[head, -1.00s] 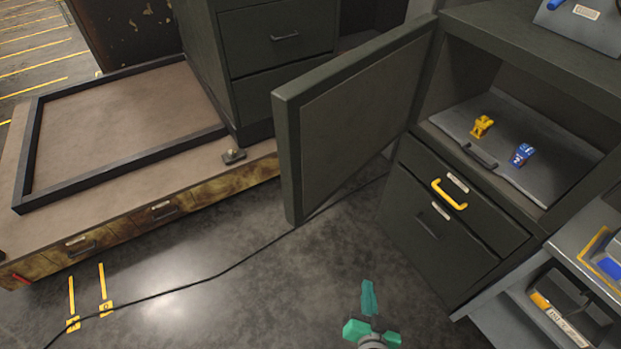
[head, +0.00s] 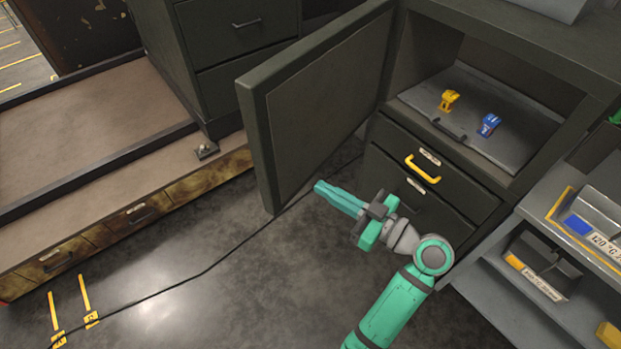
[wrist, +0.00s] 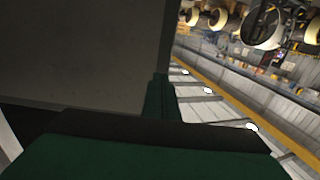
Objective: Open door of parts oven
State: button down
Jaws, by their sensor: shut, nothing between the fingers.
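The parts oven is a dark grey-green cabinet. Its door (head: 318,108) stands swung wide open to the left, and its inner face shows. Inside the open compartment, a tray (head: 520,122) holds a yellow part (head: 449,100) and a blue part (head: 488,125). My green gripper (head: 320,187) is shut and empty, in front of the door's lower inner side and pointing left. I cannot tell if it touches the door. In the wrist view, a large flat dark panel, probably the door (wrist: 80,55), fills the upper left beside my gripper (wrist: 160,85).
Below the compartment are drawers, one with a yellow handle (head: 422,170). A grey shelf unit (head: 480,262) stands close at right. A low bench (head: 110,190) runs along the left, by a dark drawer cabinet (head: 235,60). A black cable (head: 205,272) crosses the open floor.

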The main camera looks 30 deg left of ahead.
aim_at(274, 159)
jog(key=a, duration=0.4)
jog(key=w+a, duration=0.1)
jog(key=a, duration=0.7)
jog(key=shift+w+a, duration=0.1)
jog(key=shift+w, duration=0.15)
jog(key=shift+w+a, duration=0.1)
jog(key=shift+a, duration=0.25)
